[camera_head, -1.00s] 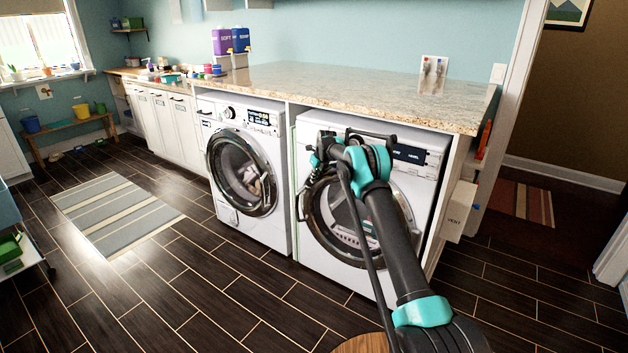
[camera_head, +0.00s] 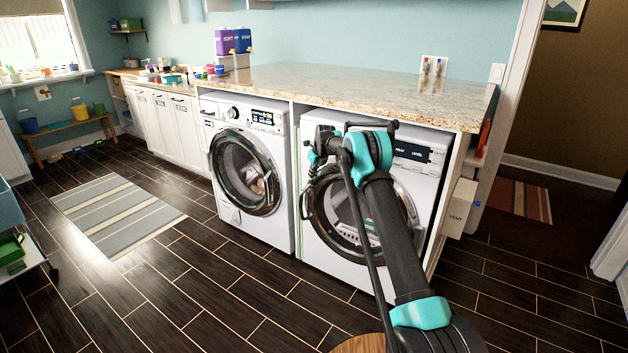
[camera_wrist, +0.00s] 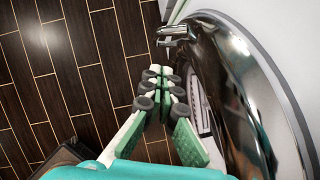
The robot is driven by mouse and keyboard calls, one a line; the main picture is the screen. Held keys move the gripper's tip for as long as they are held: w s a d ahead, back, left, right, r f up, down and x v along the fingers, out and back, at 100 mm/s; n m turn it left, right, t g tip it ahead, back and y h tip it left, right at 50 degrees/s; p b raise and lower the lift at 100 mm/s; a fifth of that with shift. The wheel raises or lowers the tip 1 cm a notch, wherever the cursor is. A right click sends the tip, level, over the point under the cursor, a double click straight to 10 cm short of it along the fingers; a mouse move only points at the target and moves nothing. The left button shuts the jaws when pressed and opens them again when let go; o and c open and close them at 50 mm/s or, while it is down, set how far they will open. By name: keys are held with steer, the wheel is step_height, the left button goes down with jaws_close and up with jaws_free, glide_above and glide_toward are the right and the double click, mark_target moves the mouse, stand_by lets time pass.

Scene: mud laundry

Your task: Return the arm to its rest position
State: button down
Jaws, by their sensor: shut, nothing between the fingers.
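My arm (camera_head: 385,220) reaches up from the lower right in the head view, in front of the right-hand machine (camera_head: 420,178). My gripper shows in the wrist view, with its green-padded fingers (camera_wrist: 171,88) shut and nothing between them. It is beside the machine's round chrome door rim (camera_wrist: 240,95), with the dark floor below. Whether it touches the rim I cannot tell. In the head view the arm's own links mostly hide the gripper.
A second front-loading machine (camera_head: 222,208) stands to the left, door closed. A granite counter (camera_head: 350,88) runs above both machines. A striped rug (camera_head: 115,212) lies on open dark floor (camera_head: 190,285) at left. A doorway is at right.

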steer(key=s+d+r+n, duration=0.4)
steer(key=s+r, duration=0.3)
steer(key=s+d+r+n, duration=0.3)
steer(key=s+r, duration=0.3)
steer(key=s, duration=0.1)
steer(key=s+d+r+n+h, duration=0.1)
steer(key=s+d+n, duration=0.3)
steer(key=s, duration=0.4)
steer(key=s+d+r+n, duration=0.2)
steer(key=s+d+n, duration=0.15)
steer(key=s, duration=0.35)
steer(key=s+d+f+n, duration=0.2)
steer(key=s+f+n, duration=0.1)
steer(key=s, duration=0.9)
steer(key=s+d+f+n+h, duration=0.1)
steer(key=s+d+f+n, duration=0.2)
steer(key=s, duration=0.9)
steer(key=s+d+f+n, duration=0.3)
steer(key=s+n, duration=0.5)
steer(key=s, duration=0.4)
steer(key=shift+s+f+t, duration=0.25)
steer(key=shift+f+t, duration=0.15)
steer(key=shift+f, duration=0.2)
